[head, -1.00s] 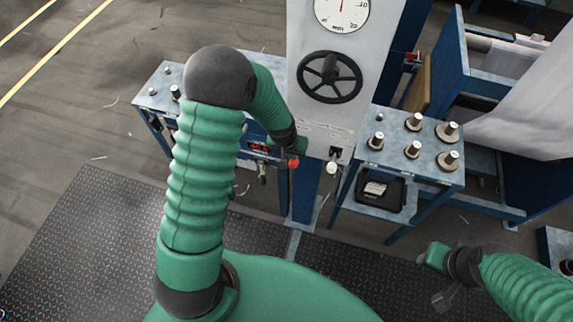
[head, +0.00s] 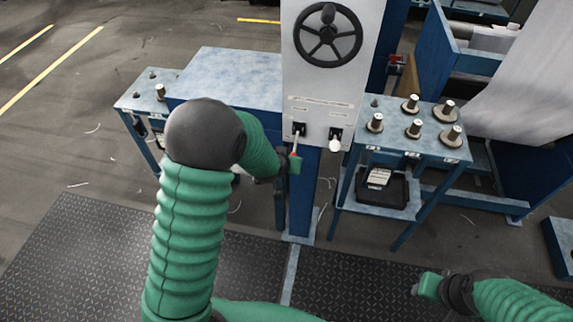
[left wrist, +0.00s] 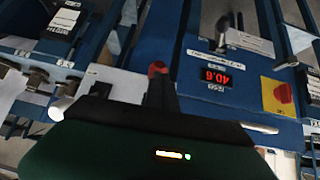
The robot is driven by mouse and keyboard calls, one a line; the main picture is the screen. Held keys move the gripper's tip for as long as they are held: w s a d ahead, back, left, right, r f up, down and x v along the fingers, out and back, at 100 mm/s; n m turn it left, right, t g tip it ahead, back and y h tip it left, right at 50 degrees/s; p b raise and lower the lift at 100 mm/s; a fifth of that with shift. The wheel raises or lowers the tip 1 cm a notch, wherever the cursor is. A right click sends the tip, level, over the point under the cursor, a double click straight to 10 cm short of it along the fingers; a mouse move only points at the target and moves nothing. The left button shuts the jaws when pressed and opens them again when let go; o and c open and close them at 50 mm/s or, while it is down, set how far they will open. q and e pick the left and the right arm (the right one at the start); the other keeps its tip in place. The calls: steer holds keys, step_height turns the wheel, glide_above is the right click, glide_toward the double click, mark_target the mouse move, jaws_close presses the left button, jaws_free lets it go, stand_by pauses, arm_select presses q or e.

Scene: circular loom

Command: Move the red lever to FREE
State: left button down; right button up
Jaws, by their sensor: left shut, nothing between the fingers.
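The red lever (head: 296,144) comes out of the left slot low on the white panel and points downward. Its red knob is mostly hidden behind my left gripper (head: 293,165), which is at the knob, shut with nothing held; whether they touch I cannot tell. In the left wrist view a red knob (left wrist: 158,68) shows just beyond the dark gripper body. The FREE label is too small to read. My right gripper (head: 418,290) is low at the right, away from the panel; its finger opening is unclear.
A white-knobbed lever (head: 335,146) is close by on the right. Above is a black handwheel (head: 328,35). A side table (head: 392,148) with several metal pegs stands at right. A display (left wrist: 225,77) and red rotary switch (left wrist: 283,93) sit on a blue box.

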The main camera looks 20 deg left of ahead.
arm_select(q)
steer(key=shift+w+f+b, duration=0.2)
steer(key=shift+f+b, duration=0.25)
steer(key=shift+f, duration=0.35)
